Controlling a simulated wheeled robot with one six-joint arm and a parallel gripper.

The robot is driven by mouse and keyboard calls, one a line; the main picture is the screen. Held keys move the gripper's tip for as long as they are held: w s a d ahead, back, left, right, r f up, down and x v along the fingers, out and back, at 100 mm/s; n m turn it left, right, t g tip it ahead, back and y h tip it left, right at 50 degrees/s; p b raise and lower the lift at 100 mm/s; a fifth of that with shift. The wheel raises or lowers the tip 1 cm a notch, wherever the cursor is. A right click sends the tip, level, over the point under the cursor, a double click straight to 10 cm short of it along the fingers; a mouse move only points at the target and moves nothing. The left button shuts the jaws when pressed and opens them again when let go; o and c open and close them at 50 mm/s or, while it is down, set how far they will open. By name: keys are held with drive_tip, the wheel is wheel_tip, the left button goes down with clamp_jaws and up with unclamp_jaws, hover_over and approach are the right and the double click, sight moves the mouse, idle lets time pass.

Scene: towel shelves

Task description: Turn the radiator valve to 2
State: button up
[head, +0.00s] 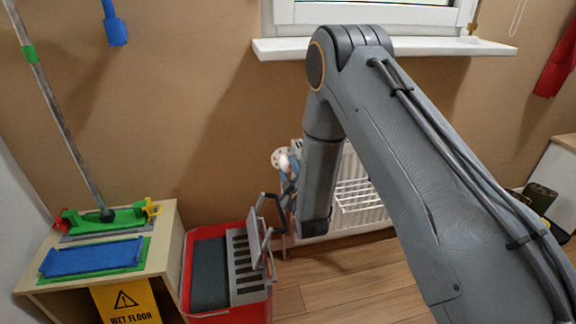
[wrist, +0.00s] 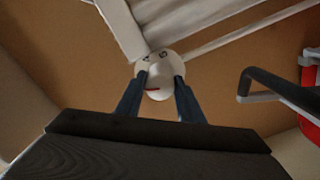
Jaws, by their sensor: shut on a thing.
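The radiator valve (wrist: 158,72) is a round white knob in the wrist view, with small dark marks on its face and a short red mark at its lower left. The marks are too small to read for sure. My gripper (wrist: 161,86) has its two dark fingers on either side of the knob, shut on it. In the head view the white valve (head: 279,157) shows just left of my arm, at the radiator's left end. My gripper there is mostly hidden behind my arm.
The white radiator (head: 372,213) is on the wall under the window sill (head: 270,49). A red mop bucket (head: 257,312) with a grey wringer (head: 248,280) stands close below the valve. A wooden cabinet (head: 171,250) with mop heads is at left. Wooden floor is clear in front.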

drive_tip(key=n+p, duration=0.1)
drive_tip(key=n, duration=0.3)
drive_tip(key=shift+d+r+n, duration=0.1)
drive_tip(key=shift+r+n, duration=0.05)
drive_tip(key=shift+n, duration=0.15)
drive_tip(key=shift+n+p, duration=0.85)
drive_tip(key=shift+n, duration=1.15)
drive_tip(key=shift+r, duration=0.1)
drive_tip(key=shift+w, duration=0.1)
drive_tip(key=o, duration=1.1)
drive_tip(key=shift+c, duration=0.2)
drive_tip(key=shift+s, duration=0.3)
drive_tip(key=v, duration=0.7)
drive_tip(key=shift+s+p, duration=0.2)
drive_tip(key=shift+p, duration=0.2)
